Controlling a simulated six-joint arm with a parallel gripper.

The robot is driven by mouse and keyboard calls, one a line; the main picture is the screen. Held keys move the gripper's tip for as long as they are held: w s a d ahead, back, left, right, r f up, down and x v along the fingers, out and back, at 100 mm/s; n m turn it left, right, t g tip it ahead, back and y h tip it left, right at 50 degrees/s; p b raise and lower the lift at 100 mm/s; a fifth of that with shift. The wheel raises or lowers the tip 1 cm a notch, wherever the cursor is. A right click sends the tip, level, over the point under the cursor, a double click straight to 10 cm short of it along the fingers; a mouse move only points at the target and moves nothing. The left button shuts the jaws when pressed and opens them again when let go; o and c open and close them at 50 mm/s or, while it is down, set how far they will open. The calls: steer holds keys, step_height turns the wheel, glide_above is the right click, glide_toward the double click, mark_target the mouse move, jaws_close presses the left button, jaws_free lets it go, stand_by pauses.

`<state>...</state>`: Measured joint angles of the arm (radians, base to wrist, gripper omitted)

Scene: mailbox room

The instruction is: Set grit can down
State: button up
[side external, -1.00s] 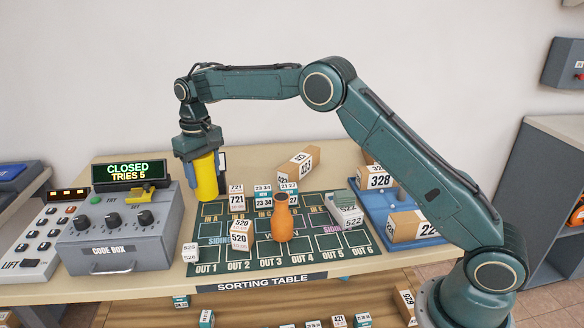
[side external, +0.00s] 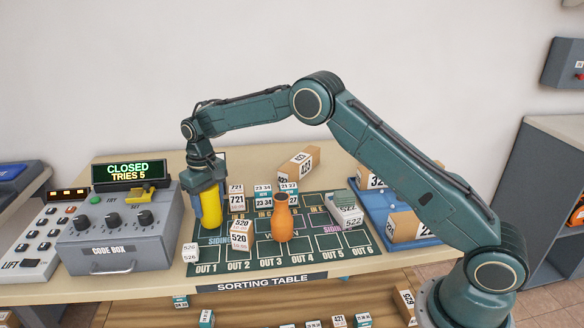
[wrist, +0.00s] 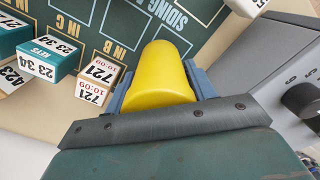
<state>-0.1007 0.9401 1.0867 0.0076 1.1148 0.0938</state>
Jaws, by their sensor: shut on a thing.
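The yellow can (side external: 211,213), which I take to be the grit can, is held upright in my gripper (side external: 208,196). My gripper is shut on it, with a finger on each side. In the wrist view the yellow can (wrist: 160,72) fills the space between the blue-grey fingers of my gripper (wrist: 160,88). The can is over the left part of the green sorting mat (side external: 330,256), just behind the OUT 1 and OUT 2 labels. I cannot tell whether its base touches the mat.
Parcels marked 520 (side external: 240,237) and 526 (side external: 190,252) stand close by. Parcel 721 (side external: 237,197) is just behind to the right. An orange bottle (side external: 282,220) stands mid-mat. The grey code box (side external: 118,235) is left, its display reading CLOSED, TRIES 5.

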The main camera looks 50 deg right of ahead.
steer(key=shift+f, duration=0.65)
steer(key=shift+f, duration=0.1)
steer(key=o, duration=1.3)
steer(key=shift+f, duration=0.1)
steer(key=shift+r, duration=0.2)
step_height(320, 180, up, 11)
steer(key=shift+r, duration=0.5)
